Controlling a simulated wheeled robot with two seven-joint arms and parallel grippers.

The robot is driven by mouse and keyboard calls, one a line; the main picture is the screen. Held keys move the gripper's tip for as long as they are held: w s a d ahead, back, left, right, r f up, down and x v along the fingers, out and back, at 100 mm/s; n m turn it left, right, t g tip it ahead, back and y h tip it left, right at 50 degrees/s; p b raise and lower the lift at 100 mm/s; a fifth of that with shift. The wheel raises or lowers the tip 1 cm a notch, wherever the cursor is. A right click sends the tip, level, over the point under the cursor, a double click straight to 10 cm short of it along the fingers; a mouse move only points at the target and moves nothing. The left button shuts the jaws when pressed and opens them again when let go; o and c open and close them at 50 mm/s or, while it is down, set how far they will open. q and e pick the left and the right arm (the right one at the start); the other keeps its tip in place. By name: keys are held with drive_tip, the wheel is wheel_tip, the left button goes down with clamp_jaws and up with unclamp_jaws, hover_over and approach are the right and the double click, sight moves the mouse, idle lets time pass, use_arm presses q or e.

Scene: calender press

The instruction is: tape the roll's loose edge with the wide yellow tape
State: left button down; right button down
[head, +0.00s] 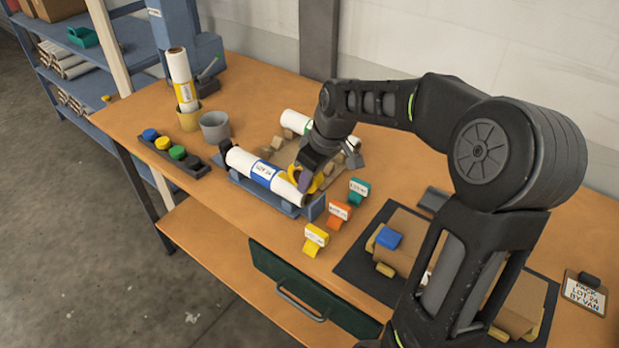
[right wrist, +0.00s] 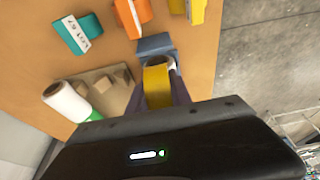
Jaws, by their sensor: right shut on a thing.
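A white roll (head: 240,159) with a blue band and a "LOT 24" label lies in a blue cradle (head: 287,209). My right gripper (head: 306,183) is at the roll's right end, shut on a yellow tape piece (head: 319,182). In the right wrist view the yellow tape (right wrist: 157,86) sits between the fingers, over the roll's white end; I cannot tell whether it touches. A yellow tape dispenser (head: 315,239) with a white label stands in front of the cradle. The roll's loose edge cannot be made out. My left gripper is not in view.
An orange dispenser (head: 339,214) and a teal one (head: 358,191) stand right of the cradle. Another white roll (head: 298,122) and tan blocks lie behind. A grey cup (head: 215,126) and a button strip (head: 171,156) are at left. A dark mat (head: 355,268) with boxes is at right.

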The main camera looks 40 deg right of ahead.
sight(293, 171)
drive_tip(key=shift+w, duration=0.15)
drive_tip(key=shift+w+a, duration=0.15)
drive_tip(key=shift+w, duration=0.25)
drive_tip(key=shift+w, duration=0.15)
drive_tip(key=shift+w+a, duration=0.2)
drive_tip(key=shift+w, duration=0.2)
drive_tip(key=shift+w, duration=0.1)
idle(0.5)
drive_tip(key=shift+w+a, duration=0.2)
drive_tip(key=shift+w, duration=0.3)
drive_tip(key=shift+w, duration=0.1)
drive_tip(key=shift+w+a+p, duration=0.15)
drive_tip(key=shift+w+p, duration=0.15)
drive_tip(key=shift+w, duration=0.15)
